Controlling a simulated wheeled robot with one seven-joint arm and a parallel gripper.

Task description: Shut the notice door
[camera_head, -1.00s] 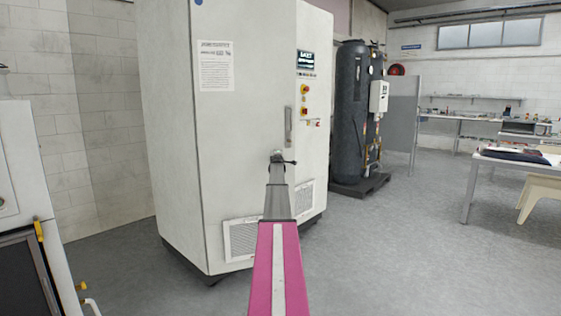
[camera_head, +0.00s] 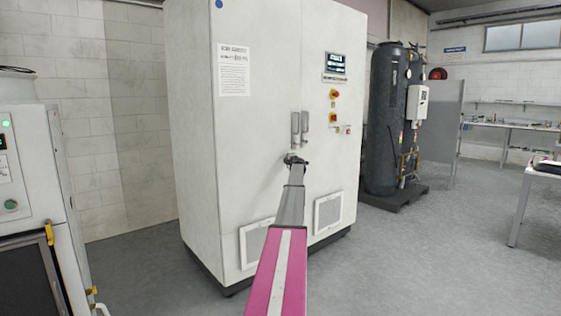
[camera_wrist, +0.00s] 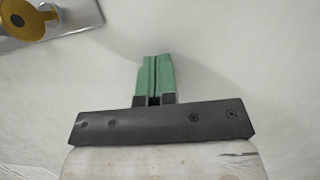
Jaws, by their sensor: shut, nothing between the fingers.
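The notice door (camera_head: 255,150) is the left door of the tall white cabinet, with a printed notice (camera_head: 233,70) on its upper part. It looks flush or nearly flush with the right door (camera_head: 335,160); a small gap is hard to rule out. The handles of both doors show side by side, the left one (camera_head: 295,128) on the notice door. My gripper (camera_head: 291,159) is at the door's right edge, just below the handle. In the wrist view my green fingers (camera_wrist: 155,75) are together and empty, close against a white surface. Contact cannot be told.
A yellow disc on a metal plate (camera_wrist: 28,20) shows at the wrist view's top left. The right door carries a screen (camera_head: 335,64) and buttons. A white machine (camera_head: 25,180) stands at left and a dark tank (camera_head: 393,120) at right.

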